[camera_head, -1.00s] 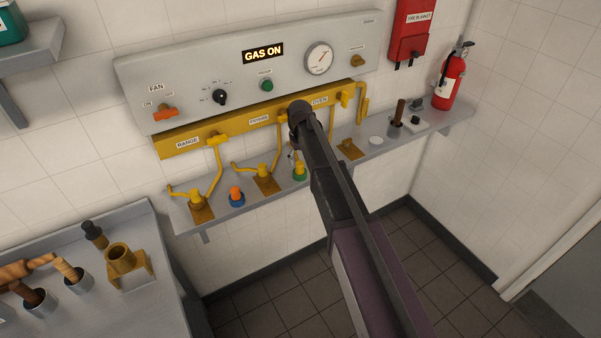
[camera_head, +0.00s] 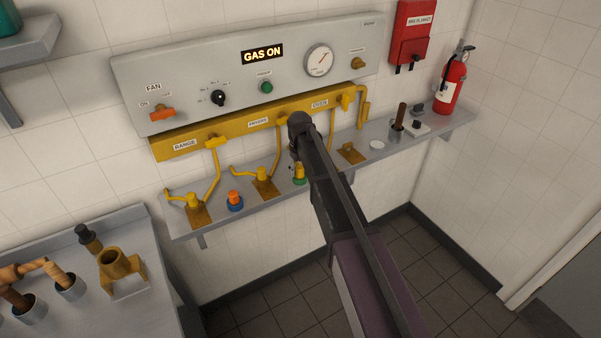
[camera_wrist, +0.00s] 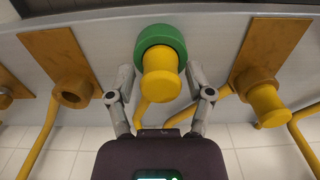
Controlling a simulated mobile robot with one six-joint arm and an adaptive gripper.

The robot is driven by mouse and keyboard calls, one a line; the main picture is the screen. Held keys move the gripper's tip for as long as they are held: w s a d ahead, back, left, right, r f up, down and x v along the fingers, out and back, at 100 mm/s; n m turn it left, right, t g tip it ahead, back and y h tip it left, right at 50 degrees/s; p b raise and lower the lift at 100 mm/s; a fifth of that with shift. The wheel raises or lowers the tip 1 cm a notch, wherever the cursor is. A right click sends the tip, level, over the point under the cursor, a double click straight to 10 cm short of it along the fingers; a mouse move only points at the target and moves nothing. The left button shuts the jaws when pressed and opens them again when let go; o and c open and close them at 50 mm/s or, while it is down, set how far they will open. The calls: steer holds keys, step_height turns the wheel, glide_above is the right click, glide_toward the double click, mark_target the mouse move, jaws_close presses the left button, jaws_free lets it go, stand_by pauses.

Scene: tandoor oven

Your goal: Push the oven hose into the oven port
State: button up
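A yellow cylinder in a green collar (camera_wrist: 162,82) stands on the wall shelf. It shows in the head view (camera_head: 299,173) just left of my arm. A yellow hose runs close behind it; I cannot tell whether they join. My gripper (camera_wrist: 158,70) is open, one finger on each side of the cylinder, with gaps visible. In the head view my arm hides the gripper. An open, empty brown port (camera_wrist: 72,92) is left of the cylinder in the wrist view. I cannot tell which port is the oven's. The OVEN label (camera_head: 320,104) is on the yellow rail.
A plugged port (camera_wrist: 264,100) is close on the right in the wrist view. An orange-and-blue piece (camera_head: 235,201) and a brown plate (camera_head: 351,153) are on the shelf (camera_head: 180,229). A fire extinguisher (camera_head: 450,86) stands at its right end. A worktable is at lower left.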

mark_target(300, 167)
jaws_close()
steer(key=shift+r+p, duration=1)
stand_by(0.4)
steer(key=shift+c, duration=1.1)
jaws_free()
jaws_close()
steer(key=shift+r+p, duration=2)
steer(key=shift+p, duration=0.05)
